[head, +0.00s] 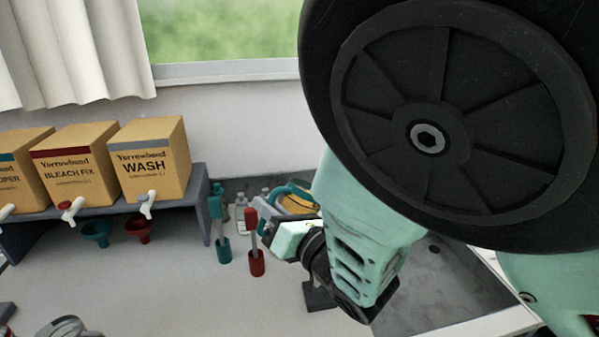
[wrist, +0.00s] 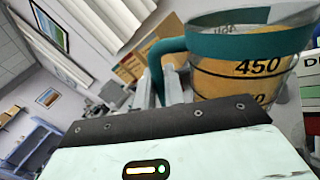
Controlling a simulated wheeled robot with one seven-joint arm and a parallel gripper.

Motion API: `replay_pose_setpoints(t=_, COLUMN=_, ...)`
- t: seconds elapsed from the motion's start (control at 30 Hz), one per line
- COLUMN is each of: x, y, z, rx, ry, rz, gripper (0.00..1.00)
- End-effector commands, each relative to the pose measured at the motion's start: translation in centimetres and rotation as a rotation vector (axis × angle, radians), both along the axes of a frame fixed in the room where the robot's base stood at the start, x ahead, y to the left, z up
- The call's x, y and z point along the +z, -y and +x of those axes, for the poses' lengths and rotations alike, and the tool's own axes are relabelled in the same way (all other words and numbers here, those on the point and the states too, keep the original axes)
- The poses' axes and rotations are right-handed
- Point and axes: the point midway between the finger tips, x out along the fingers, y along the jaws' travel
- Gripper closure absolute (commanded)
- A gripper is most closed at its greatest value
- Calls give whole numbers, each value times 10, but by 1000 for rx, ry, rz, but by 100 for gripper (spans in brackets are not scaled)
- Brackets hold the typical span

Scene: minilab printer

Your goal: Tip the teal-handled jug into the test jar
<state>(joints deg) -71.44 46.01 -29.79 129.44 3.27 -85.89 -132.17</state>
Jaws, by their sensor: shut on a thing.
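The jug (wrist: 240,75) has a teal rim and handle, a clear wall marked 450 and amber liquid inside. My gripper (wrist: 172,82) is shut on the teal handle (wrist: 160,60) in the wrist view. In the head view the jug (head: 300,204) shows only partly behind my gripper (head: 268,225), over the back of the counter near the sink area. How far the jug is tilted is hard to tell. I cannot pick out the test jar in either view; my arm hides much of the right side.
Yellow boxes, including the WASH box (head: 152,160), stand on a grey shelf (head: 180,197) at left. Teal (head: 222,248) and red (head: 256,262) upright tools and small bottles (head: 241,205) stand close to my gripper. The front-left counter (head: 130,285) is mostly clear.

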Motion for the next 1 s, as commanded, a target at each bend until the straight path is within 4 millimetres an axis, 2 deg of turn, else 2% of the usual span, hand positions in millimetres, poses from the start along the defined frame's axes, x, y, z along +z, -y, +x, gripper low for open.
replay_pose_setpoints(t=1.0, x=9, y=2, z=2, rx=0, ry=-98, rz=128, gripper=100)
